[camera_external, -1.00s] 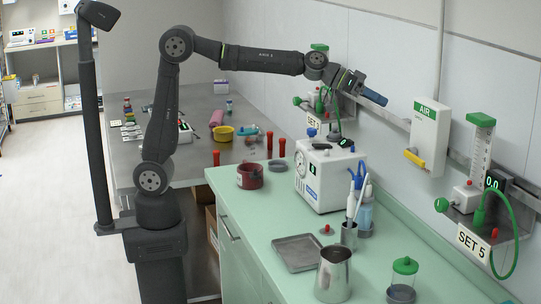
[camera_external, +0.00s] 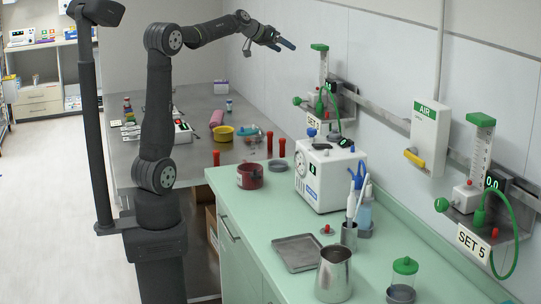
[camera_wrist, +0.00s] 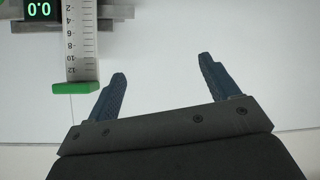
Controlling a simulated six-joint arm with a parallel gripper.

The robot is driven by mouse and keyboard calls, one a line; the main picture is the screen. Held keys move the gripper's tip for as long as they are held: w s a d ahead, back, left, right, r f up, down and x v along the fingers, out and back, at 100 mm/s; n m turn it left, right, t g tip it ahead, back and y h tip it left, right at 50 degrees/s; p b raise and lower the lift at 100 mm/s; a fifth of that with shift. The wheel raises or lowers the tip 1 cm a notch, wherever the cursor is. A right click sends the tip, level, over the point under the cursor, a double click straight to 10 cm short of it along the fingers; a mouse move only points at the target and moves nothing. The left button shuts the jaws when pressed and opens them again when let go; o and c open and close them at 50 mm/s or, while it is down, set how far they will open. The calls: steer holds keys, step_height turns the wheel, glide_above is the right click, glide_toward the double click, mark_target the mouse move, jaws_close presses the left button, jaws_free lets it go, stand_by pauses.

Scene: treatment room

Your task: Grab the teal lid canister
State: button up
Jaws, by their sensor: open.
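My gripper (camera_external: 284,46) is open and empty, raised high near the back wall above the grey table. In the wrist view its two blue fingers (camera_wrist: 162,68) are spread apart, with only wall between them. A small bottle with a teal-looking lid (camera_external: 229,104) stands upright at the back of the grey table, below and left of my gripper; it is too small to be sure of. A clear jar with a green lid (camera_external: 404,268) stands at the front right of the green counter, far from my gripper. Neither container shows in the wrist view.
The grey table (camera_external: 190,100) holds a yellow bowl (camera_external: 223,134), a pink roll (camera_external: 217,117) and red-capped tubes (camera_external: 269,143). A white machine (camera_external: 328,178), metal jug (camera_external: 333,275) and tray (camera_external: 298,252) stand on the green counter. Wall flowmeters (camera_external: 480,150) jut out at the right.

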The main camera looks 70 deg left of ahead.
steer(key=s+a+f+g, duration=0.2)
steer(key=s+a+f, duration=0.25)
steer(key=f, duration=0.25)
steer(key=s+a+f+g, duration=0.2)
steer(key=s+a+f, duration=0.1)
steer(key=a+f, duration=0.35)
steer(key=m+g, duration=0.2)
steer(key=g, duration=0.1)
glide_toward(247, 131)
steer(key=x, duration=0.5)
steer(key=shift+w+a+f, duration=0.25)
steer(key=shift+w+a, duration=0.1)
steer(key=shift+s+x, duration=0.15)
steer(key=shift+x, duration=1.3)
steer(key=shift+s+x, duration=0.15)
steer(key=shift+x, duration=1.35)
steer(key=shift+d+f, duration=0.1)
steer(key=shift+d, duration=0.1)
steer(key=shift+c, duration=0.2)
steer(key=c, duration=1.1)
steer(key=shift+c, duration=0.2)
